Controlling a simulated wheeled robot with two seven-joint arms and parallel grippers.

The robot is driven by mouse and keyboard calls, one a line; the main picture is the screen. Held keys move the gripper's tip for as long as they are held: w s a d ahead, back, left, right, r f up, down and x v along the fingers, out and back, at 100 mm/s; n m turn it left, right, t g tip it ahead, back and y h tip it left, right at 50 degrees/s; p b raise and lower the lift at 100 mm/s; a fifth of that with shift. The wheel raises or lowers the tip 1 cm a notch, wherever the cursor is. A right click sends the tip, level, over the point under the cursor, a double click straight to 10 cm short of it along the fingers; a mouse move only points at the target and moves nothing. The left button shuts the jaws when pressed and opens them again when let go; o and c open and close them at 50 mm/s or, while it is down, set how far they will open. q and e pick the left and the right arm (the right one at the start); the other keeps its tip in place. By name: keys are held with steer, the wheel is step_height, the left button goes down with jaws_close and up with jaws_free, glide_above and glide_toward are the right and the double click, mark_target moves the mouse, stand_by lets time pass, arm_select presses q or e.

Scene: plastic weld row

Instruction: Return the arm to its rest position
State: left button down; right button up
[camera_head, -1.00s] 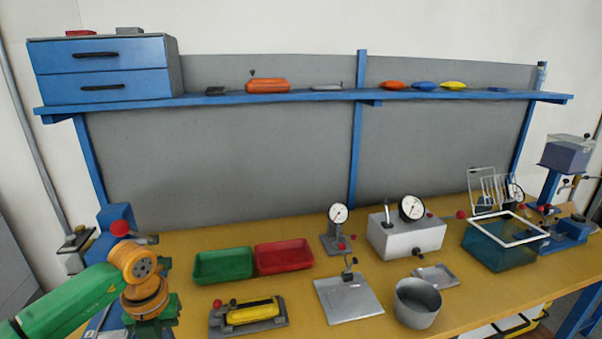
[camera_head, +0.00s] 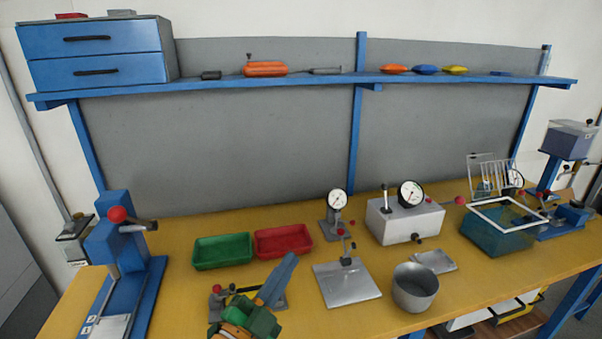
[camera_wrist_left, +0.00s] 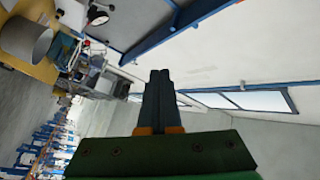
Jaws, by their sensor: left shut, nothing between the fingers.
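My left gripper (camera_head: 290,258) comes in at the bottom centre of the head view, with its blue fingers pointing up and to the right. It is in front of the tool base with a red knob (camera_head: 216,289) and hides much of it. In the left wrist view the two fingers (camera_wrist_left: 160,74) lie together with nothing between them. Past them is open room and wall. My right gripper is in neither view.
Green tray (camera_head: 222,251) and red tray (camera_head: 283,240) stand behind my gripper. To its right are a metal plate (camera_head: 346,286) and a grey pot (camera_head: 414,291). A blue press (camera_head: 150,290) stands at left. A shelf (camera_head: 300,83) runs above the bench.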

arm_select(q)
steer(key=s+a+f+n+g+y, duration=0.35)
steer(key=a+f+n+y, duration=0.2)
steer(key=f, duration=0.25)
steer(key=s+a+f+n+g+y, duration=0.3)
steer(key=s+a+f+n+y, duration=0.15)
steer(key=a+f+n, duration=0.35)
steer(key=s+f+g, duration=0.4)
steer(key=s+f, duration=0.1)
steer(key=s, duration=0.3)
steer(key=s+f+g, duration=0.4)
steer(key=s+f, duration=0.1)
steer(key=s, duration=0.3)
step_height(320, 180, down, 16)
steer(key=s+g, duration=0.1)
steer(key=s+a+f+g, duration=0.1)
steer(key=s+a+f, duration=0.2)
steer(key=s+f, duration=0.7)
steer(key=s, duration=0.2)
steer(key=shift+s+f, duration=0.35)
